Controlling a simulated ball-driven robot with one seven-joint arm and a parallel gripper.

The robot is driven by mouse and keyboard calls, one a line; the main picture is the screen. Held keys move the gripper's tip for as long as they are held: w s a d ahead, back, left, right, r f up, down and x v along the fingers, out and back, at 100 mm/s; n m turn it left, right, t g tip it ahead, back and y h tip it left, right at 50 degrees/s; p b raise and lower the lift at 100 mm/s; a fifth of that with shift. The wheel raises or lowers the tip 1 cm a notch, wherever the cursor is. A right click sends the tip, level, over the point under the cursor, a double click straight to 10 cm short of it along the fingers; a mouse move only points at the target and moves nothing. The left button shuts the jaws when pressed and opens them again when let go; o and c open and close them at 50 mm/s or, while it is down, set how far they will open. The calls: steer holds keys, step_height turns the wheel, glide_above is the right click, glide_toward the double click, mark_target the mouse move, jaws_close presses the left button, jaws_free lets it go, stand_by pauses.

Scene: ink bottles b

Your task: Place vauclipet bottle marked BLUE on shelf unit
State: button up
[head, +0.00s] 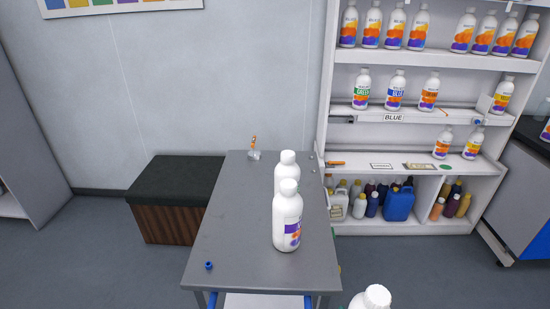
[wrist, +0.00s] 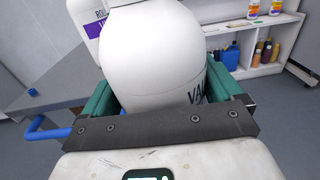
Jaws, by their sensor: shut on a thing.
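My gripper (wrist: 166,88) is shut on a white bottle (wrist: 150,45), its green fingers on either side. Dark letters "VA" show on this bottle's side; its colour word is hidden. A white-capped bottle (head: 376,297) at the bottom edge of the head view seems to be this one, mostly cut off. The white shelf unit (head: 420,57) stands at the right, with a "BLUE" label (head: 393,118) on its middle shelf edge. Above that label stands a blue-labelled bottle (head: 396,91), between a green-labelled bottle (head: 362,90) and an orange-labelled one (head: 430,92).
A grey table (head: 235,225) holds two white bottles, a front one (head: 287,218) and one behind it (head: 288,165). A small blue cap (head: 209,265) lies near its front left. A dark-topped bench (head: 176,182) stands left. Upper and lower shelves hold several bottles.

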steer(key=shift+s+d+n+y, duration=0.15)
steer(key=shift+n+y, duration=0.25)
steer(key=shift+y, duration=0.2)
steer(key=f, duration=0.3)
steer(key=s+f, duration=0.1)
steer(key=f, duration=0.2)
steer(key=s+f, duration=0.1)
steer(key=f, duration=0.2)
steer(key=shift+f, duration=0.4)
steer(key=shift+d, duration=0.15)
